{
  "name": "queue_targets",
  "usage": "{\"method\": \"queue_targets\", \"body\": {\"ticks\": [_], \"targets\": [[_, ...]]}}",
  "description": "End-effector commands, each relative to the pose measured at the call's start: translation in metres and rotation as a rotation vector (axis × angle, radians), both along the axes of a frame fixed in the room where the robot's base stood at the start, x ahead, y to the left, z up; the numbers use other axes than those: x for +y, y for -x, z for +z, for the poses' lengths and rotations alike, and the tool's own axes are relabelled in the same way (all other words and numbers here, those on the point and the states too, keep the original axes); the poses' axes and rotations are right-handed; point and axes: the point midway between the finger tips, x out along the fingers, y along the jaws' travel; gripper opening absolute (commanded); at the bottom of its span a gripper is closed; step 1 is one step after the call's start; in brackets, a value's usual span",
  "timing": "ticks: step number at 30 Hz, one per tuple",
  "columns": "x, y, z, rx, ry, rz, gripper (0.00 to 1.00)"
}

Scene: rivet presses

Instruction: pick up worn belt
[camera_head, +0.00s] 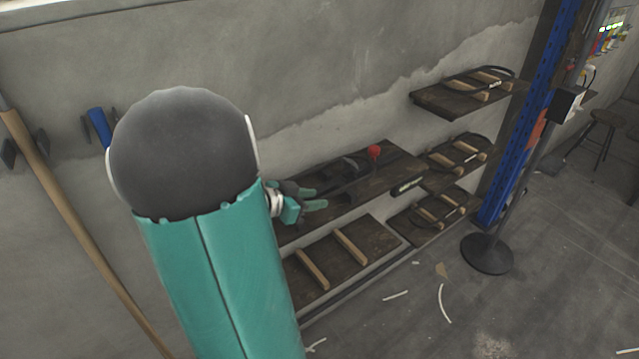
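My gripper (321,197) is left of centre, in front of the long dark shelf (400,158). Its two teal fingers point right and stand apart with nothing visible between them. A black device with a red ball knob (374,151) sits on that shelf, to the right of my gripper. A dark curved strip by the knob may be a belt. Black belt loops lie around wooden blocks on the top right shelf (425,98), the middle right shelf (432,182) and the lower right shelf (408,236). I cannot tell which belt is worn.
A lower shelf (368,232) holds two wooden bars and no belt. A blue upright (520,110) and a pole on a round black base (487,254) stand at right. Wooden handle (75,230) leans at left. Strips litter the otherwise open floor.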

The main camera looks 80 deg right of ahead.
Motion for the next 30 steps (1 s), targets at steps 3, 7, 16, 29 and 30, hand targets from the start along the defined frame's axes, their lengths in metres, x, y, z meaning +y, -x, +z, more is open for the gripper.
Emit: {"method": "queue_targets", "body": {"ticks": [3,7,16,29,30], "targets": [[-0.003,0.003,-0.002,0.0,0.0,0.0,0.34],[-0.003,0.002,-0.002,0.0,0.0,0.0,0.34],[-0.003,0.002,-0.002,0.0,0.0,0.0,0.0],[0.002,-0.003,0.005,-0.002,0.002,0.002,0.0],[0.004,-0.005,0.008,-0.003,0.003,0.003,0.0]]}}
